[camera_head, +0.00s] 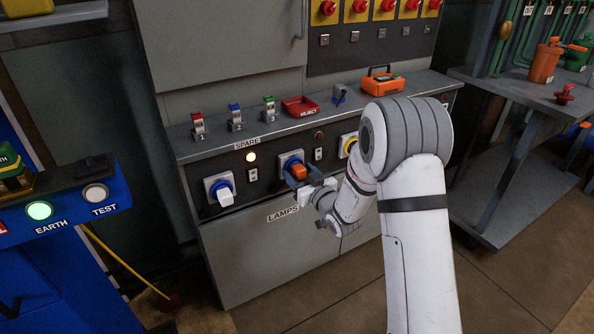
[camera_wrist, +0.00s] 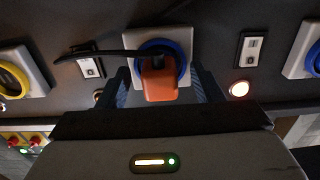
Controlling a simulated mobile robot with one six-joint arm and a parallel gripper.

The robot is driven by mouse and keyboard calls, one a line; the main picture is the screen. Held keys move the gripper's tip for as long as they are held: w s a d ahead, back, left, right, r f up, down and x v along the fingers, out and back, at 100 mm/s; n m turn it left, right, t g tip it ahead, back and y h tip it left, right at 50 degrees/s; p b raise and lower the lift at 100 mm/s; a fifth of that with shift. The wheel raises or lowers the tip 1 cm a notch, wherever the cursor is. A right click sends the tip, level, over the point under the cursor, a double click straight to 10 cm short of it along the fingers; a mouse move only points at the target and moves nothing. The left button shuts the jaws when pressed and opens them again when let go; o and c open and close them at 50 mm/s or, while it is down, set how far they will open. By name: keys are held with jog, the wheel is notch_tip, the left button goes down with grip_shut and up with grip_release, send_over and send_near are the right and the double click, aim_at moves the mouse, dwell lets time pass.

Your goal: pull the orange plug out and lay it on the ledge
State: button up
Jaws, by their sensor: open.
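The orange plug (camera_head: 299,171) sits in a blue-ringed socket (camera_head: 290,158) on the dark front panel below the ledge. My gripper (camera_head: 303,175) is at the plug, with its bluish jaws open. In the wrist view the plug (camera_wrist: 160,82) lies between the two fingers (camera_wrist: 162,88), with a gap visible on each side. A black cable (camera_wrist: 105,54) runs from the plug to the left in that view. The grey ledge (camera_head: 327,122) runs above the panel. My forearm hides part of the panel to the right.
On the ledge stand red, blue and green switches (camera_head: 236,118), a red REJECT tray (camera_head: 299,107) and an orange case (camera_head: 382,83). A yellow-ringed socket (camera_head: 349,147) is to the right. Bare ledge shows between these items.

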aim_at(302, 176)
jog(key=shift+b, duration=0.4)
jog(key=shift+c, duration=0.2)
grip_shut()
dwell(0.5)
jog(key=shift+b+v, duration=0.75)
jog(key=shift+v, duration=2.25)
